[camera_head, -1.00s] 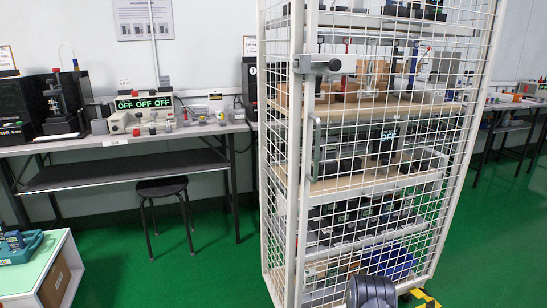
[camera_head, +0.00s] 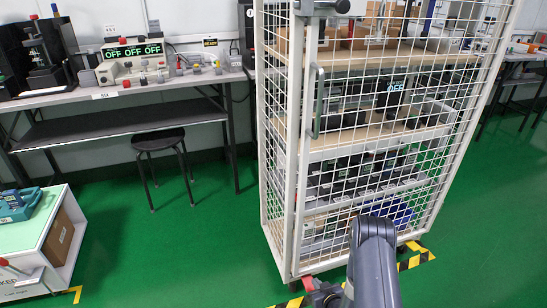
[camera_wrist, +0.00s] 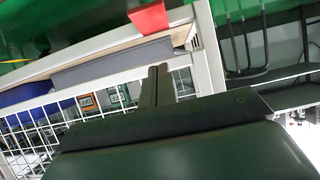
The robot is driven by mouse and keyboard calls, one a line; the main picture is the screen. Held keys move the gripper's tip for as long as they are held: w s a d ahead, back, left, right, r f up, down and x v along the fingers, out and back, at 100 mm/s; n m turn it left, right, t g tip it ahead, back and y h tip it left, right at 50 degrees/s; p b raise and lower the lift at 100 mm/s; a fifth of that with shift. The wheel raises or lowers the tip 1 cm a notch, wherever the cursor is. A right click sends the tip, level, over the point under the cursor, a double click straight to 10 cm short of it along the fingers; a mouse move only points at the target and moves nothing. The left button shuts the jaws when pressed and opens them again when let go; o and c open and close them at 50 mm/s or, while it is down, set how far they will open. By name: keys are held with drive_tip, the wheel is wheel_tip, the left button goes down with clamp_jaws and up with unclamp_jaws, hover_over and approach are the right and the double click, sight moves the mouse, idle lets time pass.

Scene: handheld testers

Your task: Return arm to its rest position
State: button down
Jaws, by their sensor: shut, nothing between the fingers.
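My gripper (camera_wrist: 158,75) shows in the wrist view as a narrow dark pair of fingers, closed together with nothing between them. Behind it are the white frame and mesh of the cage cart (camera_wrist: 208,50), seen tilted. In the head view my dark grey arm (camera_head: 375,262) rises from the bottom edge, in front of the cart's lower part. A dark part beside the arm at the bottom edge may be my gripper, but it is cut off and unclear.
The tall mesh cage cart (camera_head: 292,150) with loaded shelves stands close ahead. A workbench (camera_head: 60,98) with testers and a black stool (camera_head: 160,142) are at left. A white box-like stand (camera_head: 42,245) is at lower left. Green floor (camera_head: 150,240) is clear between.

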drive_tip(key=s+d+r+p, duration=0.1)
drive_tip(key=s+d+p, duration=0.2)
drive_tip(key=s, duration=0.7)
drive_tip(key=w+r+b+x, duration=0.1)
drive_tip(key=b+x, duration=0.3)
drive_tip(key=x, duration=0.7)
drive_tip(key=shift+w+r, duration=0.4)
drive_tip(key=shift+r, duration=0.25)
